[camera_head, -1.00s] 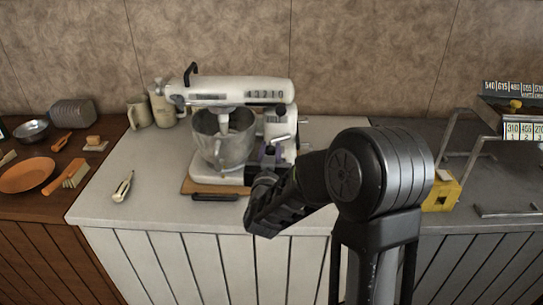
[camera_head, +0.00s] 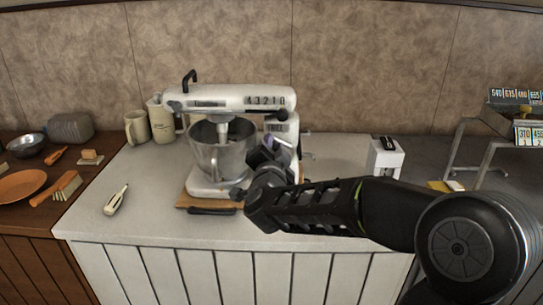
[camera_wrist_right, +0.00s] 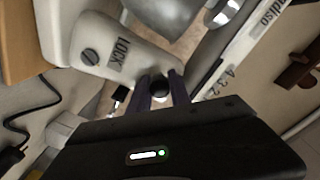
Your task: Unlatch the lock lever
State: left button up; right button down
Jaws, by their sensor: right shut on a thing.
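A white stand mixer (camera_head: 225,97) with a steel bowl stands on a wooden board on the pale counter. In the right wrist view its white side part (camera_wrist_right: 122,52) bears the word LOCK. The lock lever's black round knob (camera_wrist_right: 160,88) shows between the purple fingers of my right gripper (camera_wrist_right: 160,93). The gripper is shut on it. In the head view my right gripper (camera_head: 280,147) is at the right side of the mixer, and its wrist hides the lever. My left gripper is not in view.
A white box-like appliance (camera_head: 385,156) stands to the right. A metal rack (camera_head: 478,155) is farther right.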

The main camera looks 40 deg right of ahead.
jog(key=shift+r+m, duration=0.1)
jog(key=shift+m, duration=0.2)
jog(key=shift+d, duration=0.1)
jog(key=c, duration=1.2)
grip_release()
jog(key=shift+s, duration=0.1)
jog(key=v, duration=0.7)
jog(key=shift+s+a+b, duration=0.3)
jog(key=shift+b, duration=0.05)
